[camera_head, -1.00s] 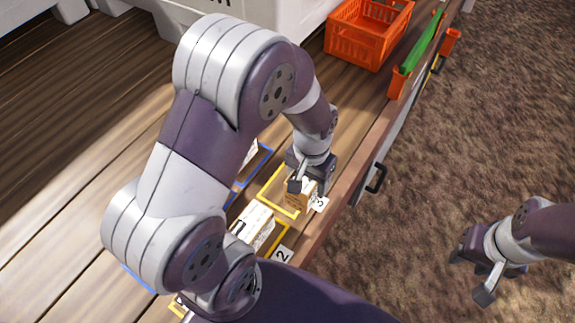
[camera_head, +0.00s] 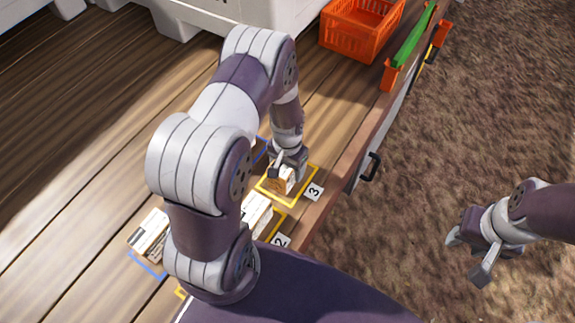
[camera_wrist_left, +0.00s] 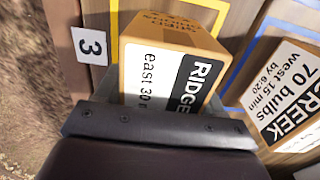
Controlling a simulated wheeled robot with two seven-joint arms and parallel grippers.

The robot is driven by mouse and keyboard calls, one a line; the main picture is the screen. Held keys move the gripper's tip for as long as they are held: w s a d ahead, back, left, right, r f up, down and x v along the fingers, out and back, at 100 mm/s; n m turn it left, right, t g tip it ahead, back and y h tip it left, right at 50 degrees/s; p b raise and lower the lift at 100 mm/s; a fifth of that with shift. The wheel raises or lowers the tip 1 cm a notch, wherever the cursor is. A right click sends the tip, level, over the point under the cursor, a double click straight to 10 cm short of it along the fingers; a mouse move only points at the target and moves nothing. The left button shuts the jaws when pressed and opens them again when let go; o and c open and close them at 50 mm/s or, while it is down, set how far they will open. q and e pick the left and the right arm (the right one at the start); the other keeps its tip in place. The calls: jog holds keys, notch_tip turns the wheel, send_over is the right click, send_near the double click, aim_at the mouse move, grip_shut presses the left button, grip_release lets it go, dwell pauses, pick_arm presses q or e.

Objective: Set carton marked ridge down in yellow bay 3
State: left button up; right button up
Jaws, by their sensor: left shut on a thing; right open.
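The carton marked ridge (camera_wrist_left: 172,65) shows in the left wrist view, with its RIDGE label facing the camera. In the head view the carton (camera_head: 282,184) is inside the yellow outline of bay 3 (camera_head: 296,203), tagged 3 (camera_head: 314,192). My left gripper (camera_head: 286,168) is shut on it from above. I cannot tell if the carton's underside touches the wood. The yellow outline also shows in the left wrist view (camera_wrist_left: 114,30), running beside the carton. My right gripper (camera_head: 468,258) is open and empty over the brown ground, off the table.
A carton (camera_head: 257,212) stands in yellow bay 2, and another (camera_head: 150,235) by a blue outline at left. A carton marked creek (camera_wrist_left: 285,95) is close beside the ridge carton. An orange crate (camera_head: 360,30) stands farther back. The table's raised edge (camera_head: 335,190) runs along the right.

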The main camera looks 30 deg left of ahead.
pick_arm(q)
jog(key=o, duration=1.4)
jog(key=shift+s+d, duration=0.1)
